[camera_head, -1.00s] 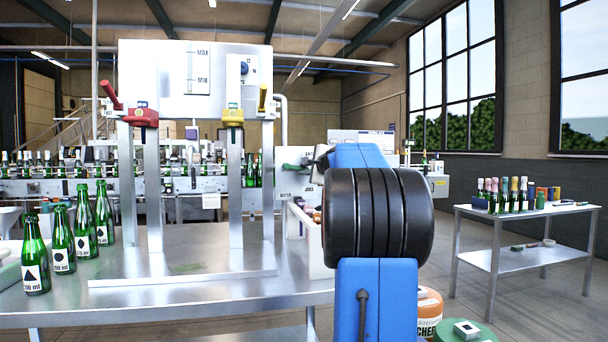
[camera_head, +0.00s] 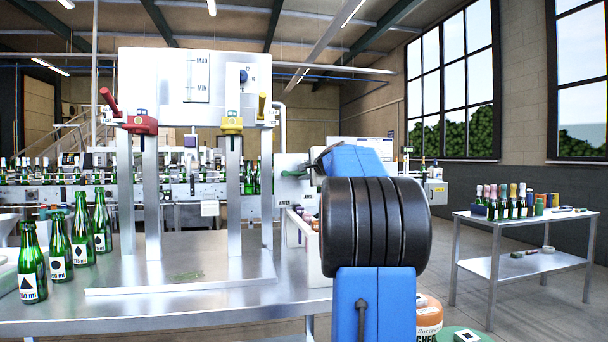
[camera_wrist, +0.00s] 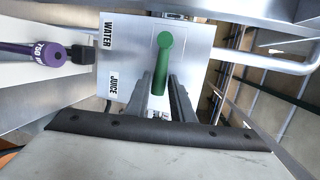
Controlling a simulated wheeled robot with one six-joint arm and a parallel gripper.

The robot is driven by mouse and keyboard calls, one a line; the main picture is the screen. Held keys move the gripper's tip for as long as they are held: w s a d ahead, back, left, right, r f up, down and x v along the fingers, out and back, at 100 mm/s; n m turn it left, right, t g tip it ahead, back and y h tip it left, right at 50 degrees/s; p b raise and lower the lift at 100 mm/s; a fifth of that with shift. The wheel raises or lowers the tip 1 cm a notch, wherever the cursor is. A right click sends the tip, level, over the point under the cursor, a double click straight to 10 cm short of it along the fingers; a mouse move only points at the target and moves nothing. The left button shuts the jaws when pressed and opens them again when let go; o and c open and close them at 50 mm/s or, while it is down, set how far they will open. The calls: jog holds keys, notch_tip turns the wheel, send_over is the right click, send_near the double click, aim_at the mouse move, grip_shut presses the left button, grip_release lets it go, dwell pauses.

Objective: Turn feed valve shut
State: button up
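A green lever handle (camera_wrist: 163,62) stands out from a pale plate with the labels WATER and JUICE in the wrist view. The two grey fingers of my gripper (camera_wrist: 163,97) are apart, with the lever's near end between them; I cannot tell if they touch it. In the head view the green handle (camera_head: 293,174) shows left of my blue and black arm, and my gripper is mostly hidden. A red-handled valve (camera_head: 140,124) and a yellow-handled valve (camera_head: 232,125) sit on the white-panelled stand. No readable label marks which is the feed valve.
A purple-handled part (camera_wrist: 35,52) is left of the plate in the wrist view. Green bottles (camera_head: 59,255) stand on the steel table (camera_head: 200,308) at left. A side table (camera_head: 520,265) with bottles is at right.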

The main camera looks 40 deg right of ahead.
jog(key=shift+o, duration=0.9)
jog(key=v, duration=1.7)
jog(key=shift+s, duration=0.15)
jog(key=shift+a, duration=0.2)
